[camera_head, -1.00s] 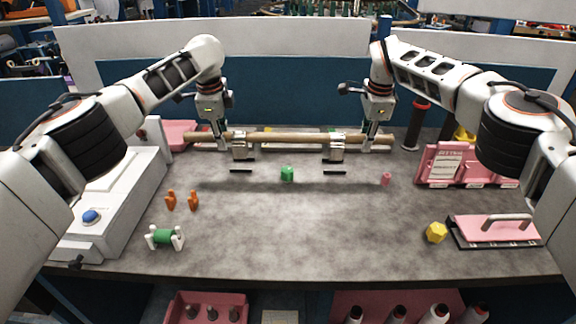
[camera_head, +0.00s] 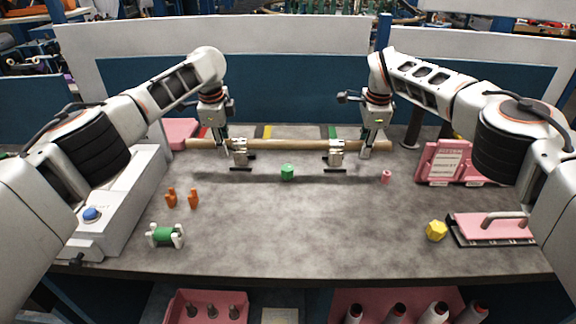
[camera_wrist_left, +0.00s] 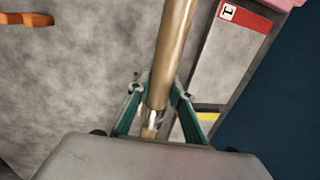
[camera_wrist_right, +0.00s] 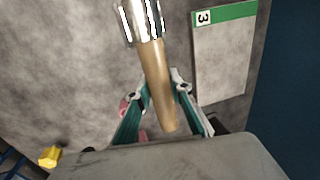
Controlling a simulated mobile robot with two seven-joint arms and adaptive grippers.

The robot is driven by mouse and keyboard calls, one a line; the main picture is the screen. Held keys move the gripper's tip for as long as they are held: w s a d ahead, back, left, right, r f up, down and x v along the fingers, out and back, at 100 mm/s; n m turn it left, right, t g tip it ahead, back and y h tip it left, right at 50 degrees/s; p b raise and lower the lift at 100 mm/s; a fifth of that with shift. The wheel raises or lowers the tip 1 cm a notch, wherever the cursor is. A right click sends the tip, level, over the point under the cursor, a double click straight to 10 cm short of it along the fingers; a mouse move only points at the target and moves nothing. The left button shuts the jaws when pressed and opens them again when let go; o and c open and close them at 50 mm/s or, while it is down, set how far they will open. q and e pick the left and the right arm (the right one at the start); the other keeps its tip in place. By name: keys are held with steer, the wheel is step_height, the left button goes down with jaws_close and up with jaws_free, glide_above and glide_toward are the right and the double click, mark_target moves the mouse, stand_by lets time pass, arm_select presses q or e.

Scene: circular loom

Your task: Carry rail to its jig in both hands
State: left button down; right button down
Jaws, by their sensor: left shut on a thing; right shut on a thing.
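The rail (camera_head: 288,144) is a long light-brown bar, held level across the back of the table. My left gripper (camera_head: 223,146) is shut on the rail outside the left bracket. My right gripper (camera_head: 367,148) is shut on it outside the right bracket. The wrist views show the rail between the left fingers (camera_wrist_left: 158,105) and the right fingers (camera_wrist_right: 160,100).
A green block (camera_head: 287,172) lies in front of the rail, a pink spool (camera_head: 386,176) to the right. A numbered panel (camera_wrist_right: 222,60) lies behind. The middle front is clear.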

arm_select(q)
steer(key=shift+d+f, duration=0.1)
steer(key=shift+f, duration=0.45)
arm_select(e)
steer(key=shift+a+f, duration=0.1)
steer(key=shift+f, duration=0.45)
arm_select(q)
steer(key=c, duration=2.1)
jaws_free()
steer(key=shift+f, duration=0.15)
arm_select(e)
steer(key=c, duration=2.1)
jaws_free()
steer(key=shift+f, duration=0.1)
arm_select(q)
steer(key=shift+o, duration=1.4)
arm_select(e)
steer(key=shift+o, duration=1.4)
arm_select(q)
step_height(320, 180, up, 12)
steer(key=s, duration=0.2)
steer(key=shift+s, duration=0.2)
arm_select(e)
step_height(320, 180, up, 12)
steer(key=s, duration=0.2)
steer(key=shift+s, duration=0.25)
arm_select(q)
steer(key=shift+f, duration=0.1)
arm_select(e)
steer(key=shift+f, duration=0.1)
